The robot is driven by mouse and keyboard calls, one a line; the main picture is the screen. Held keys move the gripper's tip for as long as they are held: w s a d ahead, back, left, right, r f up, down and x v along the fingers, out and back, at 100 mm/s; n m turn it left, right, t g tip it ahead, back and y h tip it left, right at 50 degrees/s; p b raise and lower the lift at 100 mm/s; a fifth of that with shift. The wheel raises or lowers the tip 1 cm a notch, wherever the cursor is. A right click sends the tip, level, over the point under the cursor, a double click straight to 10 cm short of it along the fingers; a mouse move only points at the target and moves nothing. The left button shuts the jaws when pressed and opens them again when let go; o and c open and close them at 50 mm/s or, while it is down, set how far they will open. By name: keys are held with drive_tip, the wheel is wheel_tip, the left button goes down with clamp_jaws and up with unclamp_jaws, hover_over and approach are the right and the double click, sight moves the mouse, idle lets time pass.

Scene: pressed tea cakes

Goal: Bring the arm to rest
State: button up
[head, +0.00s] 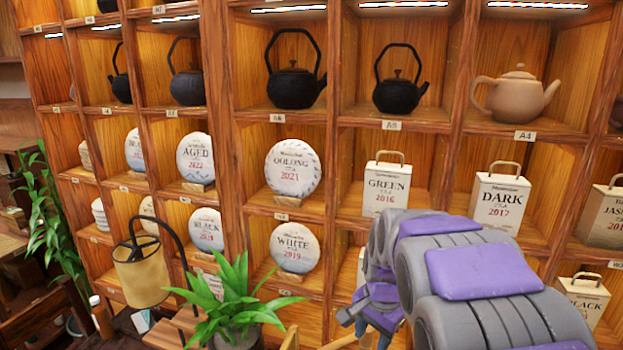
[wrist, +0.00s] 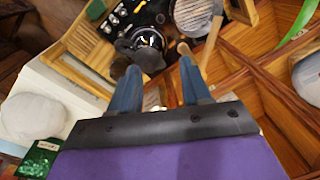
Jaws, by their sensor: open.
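My arm, grey with purple pads, reaches in from the lower right of the head view. My gripper (head: 368,320) is at its far end, low in front of the shelf. In the wrist view my gripper (wrist: 158,82) has its two blue fingers spread apart, with nothing between them. Part of the gripper is hidden by the arm in the head view.
The wooden shelf (head: 333,222) holds pressed tea cakes such as OOLONG (head: 294,170), boxes such as GREEN (head: 385,190), and teapots. A potted plant (head: 240,300) and a lamp (head: 140,270) stand lower left. A dark round vessel (wrist: 143,47) lies beyond my fingers.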

drive_tip(key=s+f+n+g+b, duration=0.1)
drive_tip(key=s+f+n+b, duration=0.1)
drive_tip(key=s, duration=1.4)
drive_tip(key=s+d+f+n+g+b, duration=0.1)
drive_tip(key=s+f+n+b, duration=0.2)
drive_tip(key=s+n, duration=0.4)
drive_tip(key=s+f, duration=0.1)
drive_tip(key=s, duration=0.8)
drive_tip(key=shift+d+f+g+h, duration=0.25)
drive_tip(key=shift+f+g+h, duration=0.05)
drive_tip(key=shift+f+g, duration=0.1)
